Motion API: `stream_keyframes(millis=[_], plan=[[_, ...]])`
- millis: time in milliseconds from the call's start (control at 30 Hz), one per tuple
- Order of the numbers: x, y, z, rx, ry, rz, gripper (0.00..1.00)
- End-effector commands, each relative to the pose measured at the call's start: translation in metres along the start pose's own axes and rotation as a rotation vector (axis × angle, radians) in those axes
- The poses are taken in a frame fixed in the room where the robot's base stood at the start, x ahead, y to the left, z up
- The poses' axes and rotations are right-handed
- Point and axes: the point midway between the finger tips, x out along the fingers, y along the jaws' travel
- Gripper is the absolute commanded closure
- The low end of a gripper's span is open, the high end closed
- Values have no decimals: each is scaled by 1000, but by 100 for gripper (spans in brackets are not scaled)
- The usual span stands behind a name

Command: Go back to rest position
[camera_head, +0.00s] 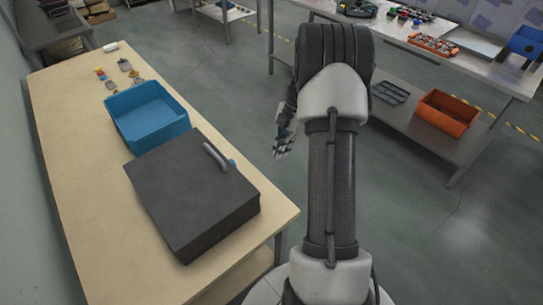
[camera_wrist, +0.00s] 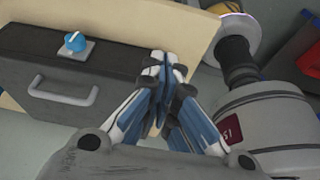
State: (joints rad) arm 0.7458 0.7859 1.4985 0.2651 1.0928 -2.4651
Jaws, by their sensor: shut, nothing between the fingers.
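My gripper (camera_head: 284,147) hangs beside my arm in the head view, above the floor and to the right of the wooden table (camera_head: 85,215). In the wrist view my gripper (camera_wrist: 165,62) has its fingers together with nothing between them. The dark grey ultrasonic tank (camera_head: 185,185) sits on the near part of the table, its top closed. Its handle (camera_head: 216,157) shows on the right, with a bit of blue knob behind it. In the wrist view the tank (camera_wrist: 90,62) shows the blue knob (camera_wrist: 75,41) and the handle (camera_wrist: 62,96). My gripper is apart from the tank.
A blue bin (camera_head: 150,118) stands behind the tank, with several small parts (camera_head: 125,66) farther back. An orange bin (camera_head: 446,112) sits on the lower shelf of a metal bench at the right. The floor (camera_head: 430,220) between the tables is clear.

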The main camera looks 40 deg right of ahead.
Motion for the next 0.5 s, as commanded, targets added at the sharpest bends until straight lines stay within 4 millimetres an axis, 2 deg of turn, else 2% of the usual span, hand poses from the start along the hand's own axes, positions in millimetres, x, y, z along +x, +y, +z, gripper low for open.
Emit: stream_keyframes(millis=[333, 433, 500], plan=[[-4, 0, 5, 1, -1, -1, 100], [-13, 3, -7, 26, -15, 1, 100], [-27, 6, -26, 77, -38, 6, 100]])
